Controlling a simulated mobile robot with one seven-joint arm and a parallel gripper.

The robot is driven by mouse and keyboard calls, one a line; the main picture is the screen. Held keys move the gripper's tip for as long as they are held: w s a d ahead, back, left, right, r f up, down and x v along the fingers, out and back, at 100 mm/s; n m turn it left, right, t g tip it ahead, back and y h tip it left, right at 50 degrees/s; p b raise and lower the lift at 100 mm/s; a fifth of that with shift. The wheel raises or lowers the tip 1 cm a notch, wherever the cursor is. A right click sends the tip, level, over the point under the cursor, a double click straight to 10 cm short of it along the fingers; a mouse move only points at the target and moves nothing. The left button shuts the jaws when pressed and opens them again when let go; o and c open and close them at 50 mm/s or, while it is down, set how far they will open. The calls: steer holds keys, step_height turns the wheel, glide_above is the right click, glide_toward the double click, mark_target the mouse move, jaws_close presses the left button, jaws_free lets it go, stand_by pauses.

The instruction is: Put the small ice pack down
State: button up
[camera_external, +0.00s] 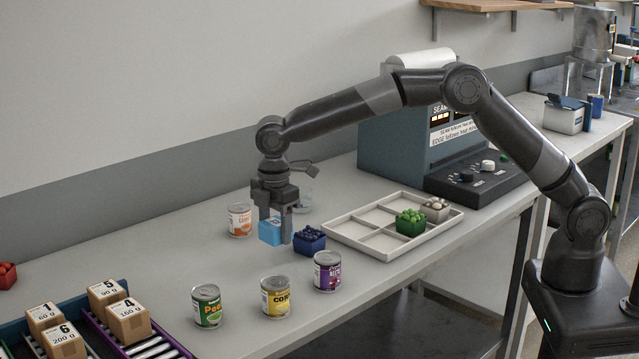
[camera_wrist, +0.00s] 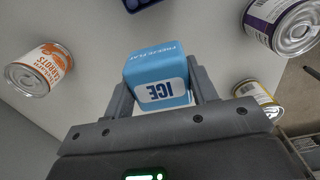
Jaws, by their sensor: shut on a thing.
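The small ice pack (camera_external: 269,232) is a light blue block in my gripper (camera_external: 274,238), above the grey counter. In the wrist view, the ice pack (camera_wrist: 158,76) shows the word ICE on a white label. The fingers of my gripper (camera_wrist: 160,95) are shut on its two sides. A dark blue punnet of berries (camera_external: 309,240) stands close to the right of the ice pack. I cannot tell for sure whether the pack touches the counter.
An orange-labelled can (camera_external: 239,220) stands left of my gripper. Pea (camera_external: 207,306), corn (camera_external: 276,297) and purple-labelled (camera_external: 327,271) cans stand in front. A divided white tray (camera_external: 345,232) lies to the right. Numbered boxes (camera_external: 103,293) sit at front left.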

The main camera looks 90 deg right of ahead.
mark_target(269, 245)
steer(key=shift+w+a+f, duration=0.35)
steer(key=shift+a+f, duration=0.1)
steer(key=shift+a, duration=0.15)
steer(key=shift+w+a+f, duration=0.3)
steer(key=shift+a+f, duration=0.1)
steer(key=shift+a, duration=0.15)
steer(key=shift+f, duration=1.95)
steer(key=shift+f, duration=0.1)
steer(key=o, duration=1)
